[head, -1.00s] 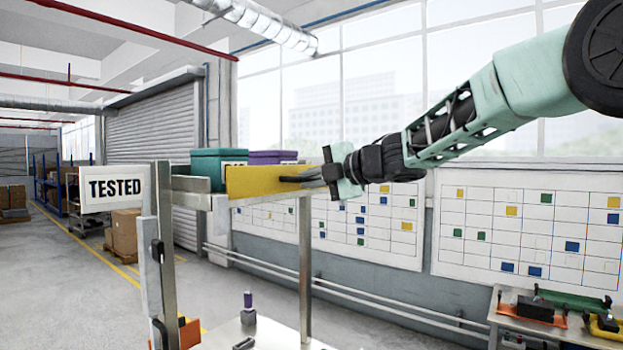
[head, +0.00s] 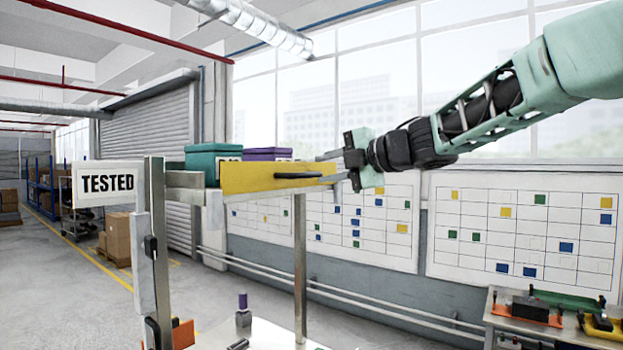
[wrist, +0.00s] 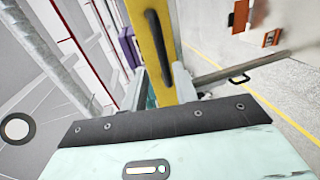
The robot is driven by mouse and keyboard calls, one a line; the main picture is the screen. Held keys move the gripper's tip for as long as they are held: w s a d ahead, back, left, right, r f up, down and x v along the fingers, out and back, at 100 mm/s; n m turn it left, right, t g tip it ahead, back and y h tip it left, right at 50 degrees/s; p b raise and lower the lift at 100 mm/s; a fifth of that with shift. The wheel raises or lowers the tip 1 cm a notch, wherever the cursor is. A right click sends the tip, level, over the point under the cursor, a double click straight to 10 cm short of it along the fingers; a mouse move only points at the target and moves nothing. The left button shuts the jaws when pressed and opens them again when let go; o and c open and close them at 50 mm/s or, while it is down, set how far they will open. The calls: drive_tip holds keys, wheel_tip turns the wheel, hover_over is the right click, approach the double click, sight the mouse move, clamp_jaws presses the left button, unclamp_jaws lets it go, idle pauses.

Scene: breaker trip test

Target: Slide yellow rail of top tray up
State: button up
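The yellow rail (head: 260,177) runs along the front of the top tray (head: 186,179), with a dark handle (head: 298,175) on its face. My gripper (head: 328,168) is at the rail's right end in the head view, its fingers parted, one near the top edge and one near the lower edge. In the wrist view the rail (wrist: 150,45) and its handle (wrist: 158,48) stretch away ahead of the gripper (wrist: 168,92), between the fingers. I see no grip on the handle; whether a finger touches the rail is unclear.
A teal box (head: 212,160) and a purple box (head: 267,154) sit behind the rail. A post and a TESTED sign (head: 107,183) stand left. A lower bench (head: 270,338) holds a small purple-topped item (head: 243,311). Another table (head: 540,325) is at right.

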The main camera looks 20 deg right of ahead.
drive_tip(key=b+v, duration=0.2)
drive_tip(key=v, duration=0.9)
drive_tip(key=shift+s, duration=0.2)
drive_tip(key=shift+d, duration=0.1)
idle(0.3)
drive_tip(key=w+a+f+m+t+h+b, duration=0.1)
drive_tip(key=a+f+m+h+b, duration=0.1)
drive_tip(key=a+f+m, duration=0.4)
drive_tip(key=w+a+f+m+h+b, duration=0.15)
drive_tip(key=a+f+m, duration=0.25)
drive_tip(key=f, duration=0.4)
drive_tip(key=s+a+f+m+g+h+b, duration=0.1)
drive_tip(key=s+a+f+m, duration=0.1)
drive_tip(key=f, duration=0.3)
drive_tip(key=s+a+f+m+g+h+b, duration=0.1)
drive_tip(key=s+f, duration=0.1)
drive_tip(key=f, duration=0.4)
drive_tip(key=s+a+f+m+g+h+b, duration=0.1)
drive_tip(key=s+f+g, duration=0.4)
drive_tip(key=s+f, duration=0.6)
drive_tip(key=s+a+f+m+g+h+b, duration=0.1)
drive_tip(key=s+a+f+m+g+h, duration=0.1)
drive_tip(key=s+f+g, duration=0.4)
drive_tip(key=s+f+m, duration=0.1)
drive_tip(key=s+f, duration=0.4)
drive_tip(key=s, duration=0.5)
drive_tip(key=shift+s+a+g, duration=0.15)
drive_tip(key=shift+g, duration=0.15)
